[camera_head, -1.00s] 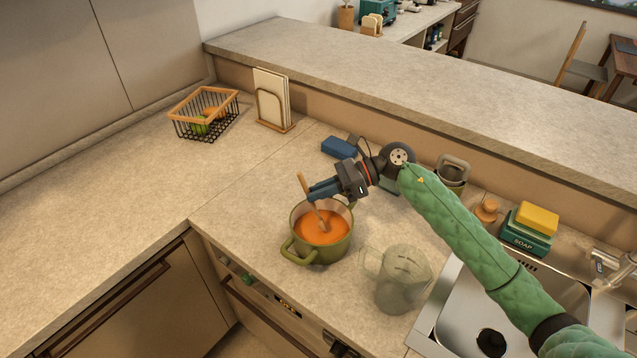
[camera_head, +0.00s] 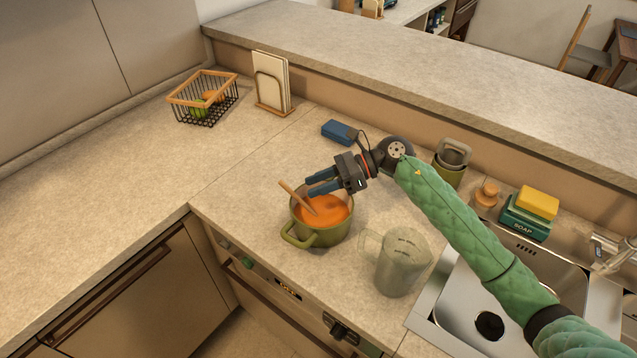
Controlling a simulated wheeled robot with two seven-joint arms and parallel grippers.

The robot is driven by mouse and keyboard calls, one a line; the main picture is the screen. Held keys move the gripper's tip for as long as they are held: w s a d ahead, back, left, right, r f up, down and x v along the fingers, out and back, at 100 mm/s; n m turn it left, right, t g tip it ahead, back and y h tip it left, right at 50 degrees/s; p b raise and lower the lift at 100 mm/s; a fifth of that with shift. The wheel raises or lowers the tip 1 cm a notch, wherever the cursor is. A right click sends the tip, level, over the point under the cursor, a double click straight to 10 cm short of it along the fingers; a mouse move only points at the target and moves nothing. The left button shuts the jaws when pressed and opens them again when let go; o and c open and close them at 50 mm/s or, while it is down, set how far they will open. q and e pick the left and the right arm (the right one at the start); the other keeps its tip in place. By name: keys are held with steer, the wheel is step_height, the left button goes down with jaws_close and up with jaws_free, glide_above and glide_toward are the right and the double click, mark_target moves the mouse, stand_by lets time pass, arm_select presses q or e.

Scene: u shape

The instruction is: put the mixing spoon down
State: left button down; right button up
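The wooden mixing spoon (camera_head: 294,194) leans in the green pot (camera_head: 318,236), its handle against the left side of the rim and its lower end in orange soup (camera_head: 326,212). My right gripper (camera_head: 309,187) is just right of the spoon handle above the pot. Its two blue fingers are apart with a gap between them, and nothing shows between them. The spoon's bowl is hidden in the soup. My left gripper is out of view.
A clear pitcher (camera_head: 402,266) stands right of the pot, near the sink (camera_head: 462,318). A blue box (camera_head: 340,131) lies behind my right gripper. A wire basket (camera_head: 203,98) and a board rack (camera_head: 270,90) stand at the back left. The counter left of the pot is clear.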

stand_by(0.5)
step_height(320, 180, up, 7)
stand_by(0.6)
